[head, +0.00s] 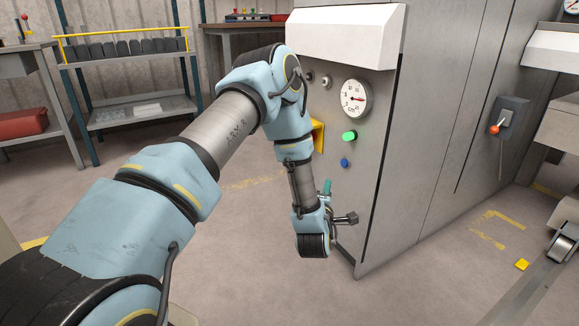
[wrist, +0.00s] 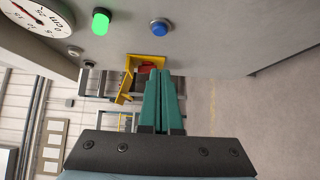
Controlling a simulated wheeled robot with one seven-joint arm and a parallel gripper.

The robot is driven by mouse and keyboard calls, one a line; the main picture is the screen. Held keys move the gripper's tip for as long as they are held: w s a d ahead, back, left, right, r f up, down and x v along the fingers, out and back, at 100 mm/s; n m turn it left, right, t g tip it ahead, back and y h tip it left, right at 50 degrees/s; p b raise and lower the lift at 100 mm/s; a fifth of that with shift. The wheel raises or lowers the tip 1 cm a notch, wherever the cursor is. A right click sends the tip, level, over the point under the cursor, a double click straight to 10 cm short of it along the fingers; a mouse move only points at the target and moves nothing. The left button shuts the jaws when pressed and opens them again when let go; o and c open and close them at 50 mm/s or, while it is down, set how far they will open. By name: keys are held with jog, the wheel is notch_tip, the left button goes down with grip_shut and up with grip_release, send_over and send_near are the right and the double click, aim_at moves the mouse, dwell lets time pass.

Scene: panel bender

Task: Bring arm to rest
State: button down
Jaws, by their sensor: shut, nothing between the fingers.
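My arm reaches forward from the lower left in the head view and bends down beside the grey machine cabinet (head: 425,140). My gripper (head: 327,186) is at the arm's low end, close to the cabinet front and below the blue button (head: 344,163). In the wrist view my gripper's teal fingers (wrist: 163,72) lie together, with nothing seen between them. Beyond the tips is a yellow housing (wrist: 131,62) with a red part (wrist: 147,68) inside and a flap standing open. In the head view my arm partly hides this housing (head: 318,136).
The panel carries a dial gauge (head: 356,98) and a lit green button (head: 349,136). A lever with an orange knob (head: 495,128) is farther right. A shelf rack (head: 125,80) and a table with a red box (head: 18,122) stand left. Floor between is clear.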

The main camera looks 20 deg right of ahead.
jog(key=w+a+r+m+g+y, duration=0.3)
jog(key=w+a+r+m+g, duration=0.15)
jog(key=w+a, duration=0.35)
jog(key=s+a+r+m+g+y, duration=0.1)
jog(key=a+m+y, duration=0.1)
jog(key=a, duration=0.5)
jog(key=s+a+r+m+g+y, duration=0.1)
jog(key=s+a+r+m+g, duration=0.1)
jog(key=a, duration=0.5)
jog(key=s+a+r+m+g+y, duration=0.2)
jog(key=s+a+r+g, duration=0.1)
jog(key=s+a, duration=0.65)
jog(key=s+a+r+m+g+y, duration=0.2)
jog(key=s+a+g, duration=0.1)
jog(key=s+a, duration=0.6)
notch_tip(320, 180, up, 35)
jog(key=w+p, duration=0.1)
jog(key=p, duration=3.3)
jog(key=shift+w+a+f+p, duration=0.2)
jog(key=shift+a+p, duration=0.1)
jog(key=shift+a, duration=0.15)
